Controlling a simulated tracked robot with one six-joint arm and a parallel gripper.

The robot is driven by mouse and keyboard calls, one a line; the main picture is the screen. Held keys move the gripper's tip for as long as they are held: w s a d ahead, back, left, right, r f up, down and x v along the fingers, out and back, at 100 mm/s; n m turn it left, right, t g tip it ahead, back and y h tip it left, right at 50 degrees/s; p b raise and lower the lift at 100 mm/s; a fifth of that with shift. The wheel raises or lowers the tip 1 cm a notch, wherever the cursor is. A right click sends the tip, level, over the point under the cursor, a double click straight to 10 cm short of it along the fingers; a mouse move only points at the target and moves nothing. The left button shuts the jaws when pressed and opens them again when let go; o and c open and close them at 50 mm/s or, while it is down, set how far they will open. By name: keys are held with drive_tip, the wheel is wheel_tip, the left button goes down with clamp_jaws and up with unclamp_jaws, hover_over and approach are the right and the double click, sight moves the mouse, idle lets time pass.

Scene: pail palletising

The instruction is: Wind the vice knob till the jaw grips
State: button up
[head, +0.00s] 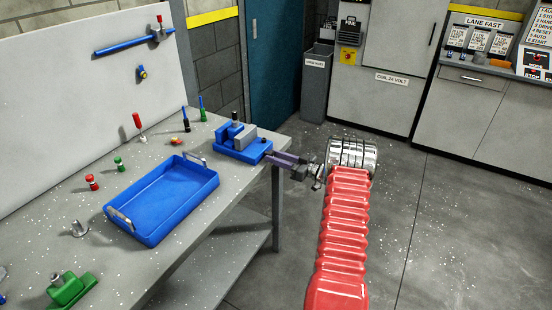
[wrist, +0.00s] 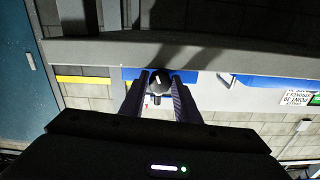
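The blue vice (head: 243,150) stands at the near right corner of the grey bench. It has blue and grey blocks on top; I cannot tell whether the jaw touches a part. My gripper (head: 271,157) reaches in level from the right, its fingertips at the vice's right end. In the wrist view a dark round knob (wrist: 160,84) with a pale mark lies between the two fingertips of the gripper (wrist: 160,88), one finger on each side. Whether the fingers press on the knob is unclear.
A blue tray (head: 165,236) with metal handles lies left of the vice on the bench (head: 205,262). Several small coloured tools and a green device (head: 70,290) stand farther left. A white board (head: 75,95) rises behind. The floor to the right is clear.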

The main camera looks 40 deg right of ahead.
drive_tip(key=shift+o, duration=0.6)
drive_tip(key=shift+s, duration=0.15)
drive_tip(key=v, duration=1.3)
drive_tip(key=shift+s, duration=0.25)
